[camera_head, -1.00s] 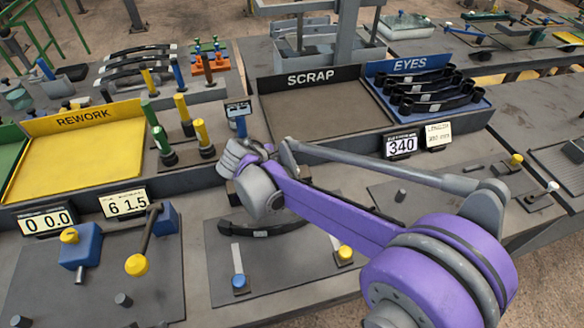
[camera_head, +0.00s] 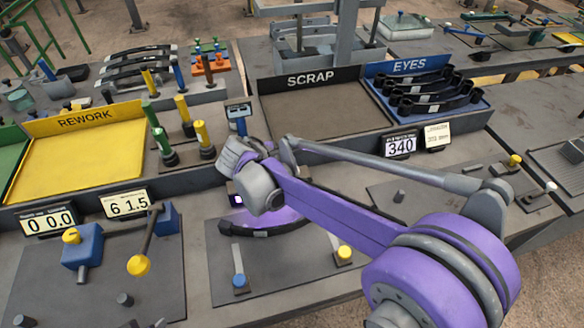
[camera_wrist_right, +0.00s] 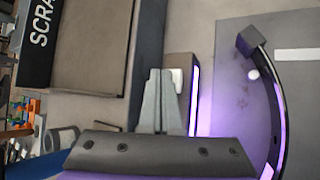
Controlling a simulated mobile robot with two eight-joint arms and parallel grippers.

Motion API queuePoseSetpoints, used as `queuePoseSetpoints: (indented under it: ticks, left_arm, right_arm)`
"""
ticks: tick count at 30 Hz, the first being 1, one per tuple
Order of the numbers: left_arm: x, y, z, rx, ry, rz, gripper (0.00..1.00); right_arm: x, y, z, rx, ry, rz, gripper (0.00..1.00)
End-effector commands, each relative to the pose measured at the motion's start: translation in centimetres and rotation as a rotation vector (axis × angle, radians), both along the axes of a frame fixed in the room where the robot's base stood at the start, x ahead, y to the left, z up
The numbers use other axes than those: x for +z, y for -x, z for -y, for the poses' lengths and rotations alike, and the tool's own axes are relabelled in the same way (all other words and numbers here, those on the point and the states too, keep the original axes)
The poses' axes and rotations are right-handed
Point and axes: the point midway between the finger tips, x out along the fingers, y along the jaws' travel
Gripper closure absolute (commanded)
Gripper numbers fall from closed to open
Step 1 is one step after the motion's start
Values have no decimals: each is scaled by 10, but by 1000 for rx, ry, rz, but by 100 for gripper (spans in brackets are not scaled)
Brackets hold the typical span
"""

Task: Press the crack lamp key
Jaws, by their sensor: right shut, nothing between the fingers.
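The crack lamp is a dark box whose side strip (camera_wrist_right: 195,95) glows violet in the right wrist view. It also shows as a lit corner (camera_head: 236,198) beside my right arm in the head view. A pale key (camera_wrist_right: 178,80) sits on the box. My right gripper (camera_wrist_right: 160,74) is shut and empty, its fingertips right beside the key; contact cannot be told. In the head view my wrist hides the fingertips. A dark curved leaf spring (camera_head: 266,231) lies by the lamp under violet light, and also shows in the wrist view (camera_wrist_right: 277,112). My left gripper is out of view.
A blue-knobbed lever (camera_head: 239,281) and a yellow knob (camera_head: 344,252) are in front.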

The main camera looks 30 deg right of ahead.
Motion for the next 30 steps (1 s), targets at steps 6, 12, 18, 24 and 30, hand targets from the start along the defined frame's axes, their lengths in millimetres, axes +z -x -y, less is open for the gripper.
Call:
queuePoseSetpoints:
  ticks: [6, 12, 18, 24, 30]
  left_arm:
    - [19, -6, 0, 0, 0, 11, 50]
    - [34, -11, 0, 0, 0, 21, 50]
    - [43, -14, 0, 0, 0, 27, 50]
    - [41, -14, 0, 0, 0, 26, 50]
    - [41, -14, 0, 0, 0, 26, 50]
  right_arm:
    - [25, -1, 0, 1, 0, 2, 100]
    - [45, -1, 0, 0, 0, 3, 100]
    - [58, -1, 0, 0, 0, 1, 100]
    - [56, 0, 0, 0, 0, 0, 100]
    - [56, 0, 0, 0, 0, 0, 100]
